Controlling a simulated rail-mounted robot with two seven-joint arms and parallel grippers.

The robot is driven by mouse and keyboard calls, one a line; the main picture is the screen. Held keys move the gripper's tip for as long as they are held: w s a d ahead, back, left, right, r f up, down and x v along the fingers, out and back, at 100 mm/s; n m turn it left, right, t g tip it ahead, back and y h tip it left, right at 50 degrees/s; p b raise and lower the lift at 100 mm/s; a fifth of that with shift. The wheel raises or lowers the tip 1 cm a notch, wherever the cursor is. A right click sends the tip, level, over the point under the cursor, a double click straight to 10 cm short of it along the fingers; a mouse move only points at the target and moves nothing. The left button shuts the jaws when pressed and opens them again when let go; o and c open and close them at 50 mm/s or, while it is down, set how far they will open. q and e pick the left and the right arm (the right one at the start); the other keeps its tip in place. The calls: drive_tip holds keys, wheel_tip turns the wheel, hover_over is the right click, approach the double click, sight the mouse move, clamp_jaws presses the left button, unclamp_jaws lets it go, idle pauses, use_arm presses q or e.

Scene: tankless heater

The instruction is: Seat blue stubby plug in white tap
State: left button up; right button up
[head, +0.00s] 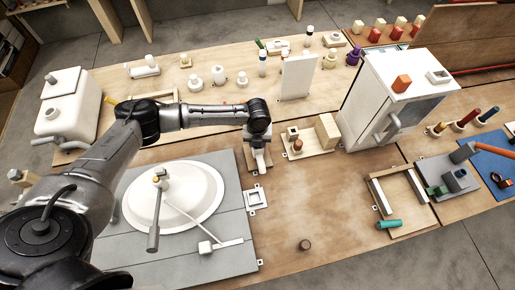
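My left gripper (258,163) points down over the middle of the table, beside a small wooden stand. Its fingers are small and partly hidden, so I cannot tell whether it is open or holds anything. I cannot pick out the blue stubby plug for sure. A short piece with a dark blue top (262,61) stands upright on the back board, and a similar one (309,36) stands farther back. I cannot say for certain which fitting is the white tap. A white tank (78,98) with a grey spout stands at the back left. My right gripper is not in view.
A white round basin (198,204) lies on a grey panel at the front left. A white cabinet (371,105) and an upright white panel (298,77) stand behind. A wooden frame (424,186) and a teal cylinder (389,224) lie right. The front middle is mostly clear.

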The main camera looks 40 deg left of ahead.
use_arm(q)
drive_tip(key=shift+f, duration=0.4)
idle(0.4)
drive_tip(key=o, duration=1.2)
drive_tip(key=shift+r, duration=0.15)
drive_tip(key=shift+r, duration=0.3)
wheel_tip(320, 180, up, 13)
drive_tip(key=shift+f+p, duration=0.1)
drive_tip(key=shift+p, duration=0.2)
